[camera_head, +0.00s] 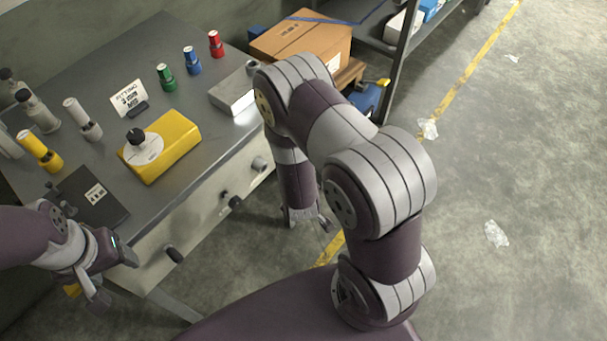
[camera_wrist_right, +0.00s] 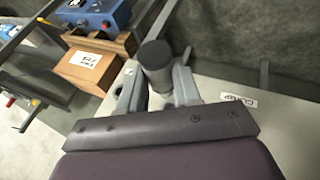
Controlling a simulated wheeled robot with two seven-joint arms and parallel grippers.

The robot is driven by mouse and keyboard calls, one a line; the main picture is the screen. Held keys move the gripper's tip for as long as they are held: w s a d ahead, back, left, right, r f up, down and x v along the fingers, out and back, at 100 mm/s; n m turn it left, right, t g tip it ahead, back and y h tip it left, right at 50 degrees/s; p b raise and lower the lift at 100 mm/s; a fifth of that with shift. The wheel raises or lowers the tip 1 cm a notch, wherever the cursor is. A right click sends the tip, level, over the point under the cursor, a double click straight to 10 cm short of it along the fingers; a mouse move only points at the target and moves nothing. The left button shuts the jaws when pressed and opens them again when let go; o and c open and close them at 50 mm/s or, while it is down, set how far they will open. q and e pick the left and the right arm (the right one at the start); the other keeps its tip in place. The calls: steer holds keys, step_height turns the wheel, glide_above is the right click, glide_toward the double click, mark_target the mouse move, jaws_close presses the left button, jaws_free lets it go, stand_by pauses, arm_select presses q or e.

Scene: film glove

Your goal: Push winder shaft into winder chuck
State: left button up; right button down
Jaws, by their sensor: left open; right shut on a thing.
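I cannot pick out the winder chuck for certain. Several dark knobs (camera_head: 235,202) stick out of the bench's pale front panel. My left gripper (camera_head: 113,277) is open and empty at the bench's front left corner.
The metal bench (camera_head: 90,75) carries a yellow box (camera_head: 178,140) with a black-knobbed white disc, several bottles, a dark plate (camera_head: 92,200) and a grey block (camera_head: 228,93). A cardboard box (camera_head: 300,45) stands behind. Open floor (camera_head: 470,200) lies right, with plastic scraps.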

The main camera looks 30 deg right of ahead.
steer(key=shift+w+a+f, duration=0.1)
steer(key=shift+w, duration=0.3)
steer(key=shift+w+a+p, duration=0.1)
steer(key=shift+w+a, duration=0.2)
steer(key=shift+w, duration=0.5)
steer(key=shift+w+a+p, duration=0.1)
steer(key=shift+w+a, duration=0.25)
steer(key=shift+w, duration=0.4)
steer(key=shift+w+a+p, duration=0.1)
steer(key=shift+w+a, duration=0.2)
steer(key=shift+w, duration=0.5)
steer(key=shift+p, duration=0.5)
steer(key=shift+w+a, duration=0.25)
steer(key=shift+w, duration=0.3)
steer(key=shift+w+a, duration=0.2)
steer(key=shift+w, duration=0.3)
steer(key=shift+w+a, duration=0.1)
steer(key=shift+w, duration=0.15)
steer(key=shift+w+a, duration=0.15)
steer(key=shift+w, duration=0.25)
